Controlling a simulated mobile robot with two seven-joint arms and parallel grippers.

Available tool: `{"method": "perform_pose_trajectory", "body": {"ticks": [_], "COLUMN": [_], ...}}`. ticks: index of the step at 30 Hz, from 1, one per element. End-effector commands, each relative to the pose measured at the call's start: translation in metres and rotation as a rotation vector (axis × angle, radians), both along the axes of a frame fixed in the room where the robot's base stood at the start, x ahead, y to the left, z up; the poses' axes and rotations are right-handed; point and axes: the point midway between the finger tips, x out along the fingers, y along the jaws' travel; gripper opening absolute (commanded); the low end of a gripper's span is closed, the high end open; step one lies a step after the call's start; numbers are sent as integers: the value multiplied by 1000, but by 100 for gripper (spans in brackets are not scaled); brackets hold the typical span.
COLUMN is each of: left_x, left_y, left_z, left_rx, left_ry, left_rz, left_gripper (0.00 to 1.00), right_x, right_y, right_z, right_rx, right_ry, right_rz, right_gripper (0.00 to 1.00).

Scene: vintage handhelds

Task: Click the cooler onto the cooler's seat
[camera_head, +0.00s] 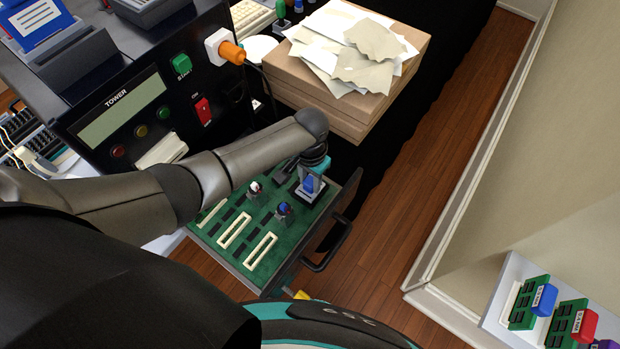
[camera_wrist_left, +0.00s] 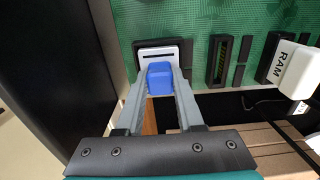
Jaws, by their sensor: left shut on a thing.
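The cooler (camera_wrist_left: 160,72) has a blue grip and a pale plate with a dark slot. My left gripper (camera_wrist_left: 158,88) is shut on the blue grip in the left wrist view. The blue part of the cooler also shows in the head view (camera_head: 309,184), under my left gripper (camera_head: 312,173), at the far right of the green board (camera_head: 219,236). The pale plate lies at a dark square frame, the seat (camera_wrist_left: 141,54), with dark edges around it. I cannot tell whether the plate is fully down in it. My right gripper is not in view.
The board bears long cream slots (camera_head: 234,230) and small knobs, one blue (camera_head: 283,209). A dark handle (camera_head: 329,247) sticks out at its front. A white RAM piece (camera_wrist_left: 298,72) is right of the gripper. Boxes with papers (camera_head: 360,60) stand behind; the tower panel (camera_head: 130,110) stands left.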

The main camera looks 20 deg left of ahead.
Motion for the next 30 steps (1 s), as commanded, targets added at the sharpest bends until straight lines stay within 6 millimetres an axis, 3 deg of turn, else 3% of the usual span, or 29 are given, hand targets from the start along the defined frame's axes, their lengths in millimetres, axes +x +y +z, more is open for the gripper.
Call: {"method": "perform_pose_trajectory", "body": {"ticks": [6,7,15,25,30], "left_x": [0,0,0,0,0], "left_y": [-1,0,0,0,0], "left_z": [-5,-4,-4,-1,17], "left_rx": [-1,-2,0,0,-1], "left_ry": [-1,-2,-1,0,-2], "left_rz": [-1,-1,0,0,1], "left_gripper": [0,40,70,71,71], "right_x": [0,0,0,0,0], "right_y": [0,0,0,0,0], "right_z": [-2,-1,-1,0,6], "right_rx": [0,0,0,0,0], "right_ry": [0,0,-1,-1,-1], "right_rz": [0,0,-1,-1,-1], "right_gripper": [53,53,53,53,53]}}
